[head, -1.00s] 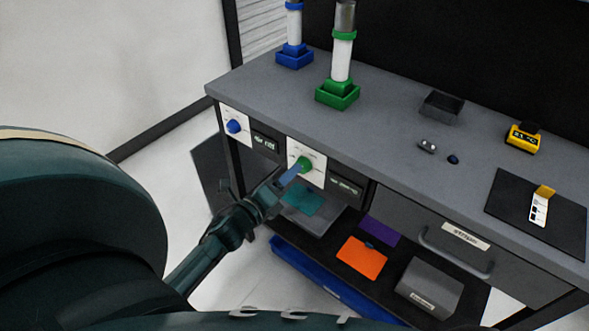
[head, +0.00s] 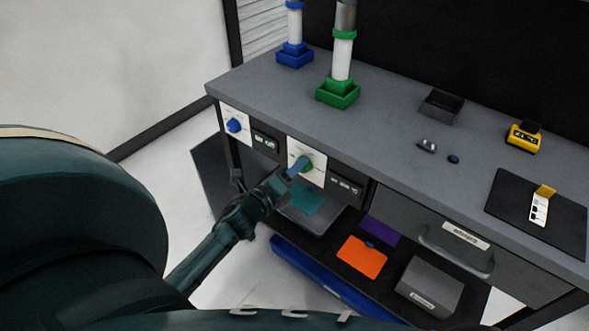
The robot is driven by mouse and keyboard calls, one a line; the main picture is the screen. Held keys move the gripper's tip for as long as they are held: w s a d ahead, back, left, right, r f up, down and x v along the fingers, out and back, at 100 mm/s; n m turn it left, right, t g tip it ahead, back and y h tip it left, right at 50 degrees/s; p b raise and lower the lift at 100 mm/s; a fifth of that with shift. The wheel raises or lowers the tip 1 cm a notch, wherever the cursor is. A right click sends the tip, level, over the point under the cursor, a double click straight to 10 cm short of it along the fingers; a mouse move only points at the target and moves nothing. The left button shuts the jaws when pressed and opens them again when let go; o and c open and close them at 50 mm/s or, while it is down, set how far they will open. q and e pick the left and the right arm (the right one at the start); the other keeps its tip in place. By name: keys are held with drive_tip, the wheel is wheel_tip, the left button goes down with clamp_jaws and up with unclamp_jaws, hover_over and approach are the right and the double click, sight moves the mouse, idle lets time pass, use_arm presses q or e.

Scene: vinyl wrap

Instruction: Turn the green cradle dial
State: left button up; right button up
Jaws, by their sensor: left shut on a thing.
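The green dial (head: 306,161) sits on a white panel (head: 318,175) on the bench front, below the green cradle (head: 338,94). The green cradle stands on the bench top and holds a white roll upright. My left gripper (head: 296,169) reaches in from the left and is shut on the green dial; its fingers hide part of the dial. A small dark display (head: 346,186) is right of the panel; its text is too small to read. My right gripper is not in view.
A blue dial (head: 234,125) and a blue cradle (head: 294,57) are to the left. A drawer with a handle (head: 455,255) is to the right. Below are teal, purple and orange (head: 362,257) sheets and a grey box (head: 430,288). A black mat (head: 560,225) lies on the bench top.

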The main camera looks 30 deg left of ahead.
use_arm(q)
drive_tip(key=shift+c, duration=1.1)
drive_tip(key=shift+n, duration=0.3)
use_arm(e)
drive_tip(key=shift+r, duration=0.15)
use_arm(q)
drive_tip(key=n+p, duration=0.2)
drive_tip(key=n, duration=0.5)
drive_tip(key=n+p, duration=0.2)
drive_tip(key=n, duration=0.6)
drive_tip(key=f+n+p, duration=0.1)
drive_tip(key=n+p, duration=0.1)
drive_tip(key=n, duration=0.6)
drive_tip(key=shift+d+p, duration=0.25)
drive_tip(key=shift+p, duration=0.05)
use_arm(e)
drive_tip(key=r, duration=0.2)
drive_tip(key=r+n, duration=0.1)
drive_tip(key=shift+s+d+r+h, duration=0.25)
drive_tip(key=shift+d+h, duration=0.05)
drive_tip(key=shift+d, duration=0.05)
use_arm(q)
drive_tip(key=shift+n, duration=0.4)
